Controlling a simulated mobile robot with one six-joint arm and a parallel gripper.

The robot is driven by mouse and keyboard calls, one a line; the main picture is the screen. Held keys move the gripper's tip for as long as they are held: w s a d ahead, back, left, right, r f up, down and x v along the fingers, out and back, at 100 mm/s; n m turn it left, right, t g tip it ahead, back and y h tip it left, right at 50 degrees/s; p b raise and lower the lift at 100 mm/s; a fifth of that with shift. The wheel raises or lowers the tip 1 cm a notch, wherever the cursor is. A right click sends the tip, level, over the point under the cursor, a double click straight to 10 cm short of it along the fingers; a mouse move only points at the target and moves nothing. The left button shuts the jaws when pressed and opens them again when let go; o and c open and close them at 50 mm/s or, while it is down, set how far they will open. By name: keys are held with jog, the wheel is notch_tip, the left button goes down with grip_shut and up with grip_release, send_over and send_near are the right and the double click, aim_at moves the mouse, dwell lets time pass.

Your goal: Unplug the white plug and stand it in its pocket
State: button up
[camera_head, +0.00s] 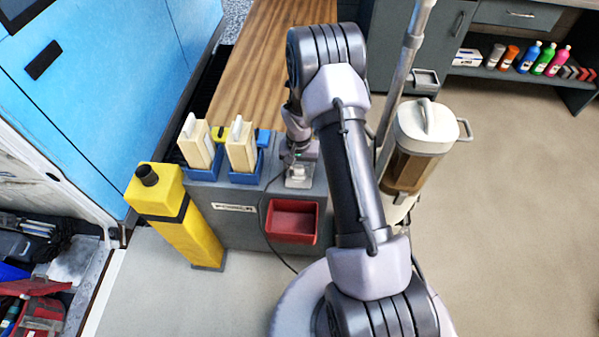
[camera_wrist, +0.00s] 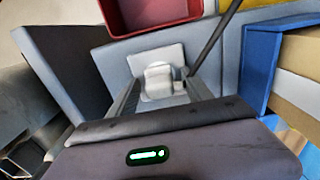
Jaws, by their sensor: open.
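The white plug (camera_wrist: 160,77) sits on a pale square socket plate (camera_wrist: 173,58) in the wrist view, with a dark cord (camera_wrist: 216,38) running from beside it. In the head view the plate and plug (camera_head: 298,174) show small on the top of the grey box. My gripper (camera_wrist: 162,92) is open, with one finger on each side of the plug. I cannot tell whether the fingers touch it. I cannot tell which holder is the plug's pocket.
A red bin (camera_head: 292,222) is on the front of the grey box (camera_head: 235,222). Two blue holders (camera_head: 243,177) with cream pieces stand left of the plug. A yellow post (camera_head: 185,222) is farther left. A vacuum-like canister (camera_head: 421,135) with a pole stands right.

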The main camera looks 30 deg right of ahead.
aim_at(299, 167)
dwell(0.4)
grip_shut()
jog(key=shift+r, duration=0.1)
jog(key=shift+r+p, duration=1.75)
jog(key=shift+r, duration=1.15)
notch_tip(299, 167, up, 3)
jog(key=shift+r+p, duration=0.1)
jog(key=shift+p, duration=0.9)
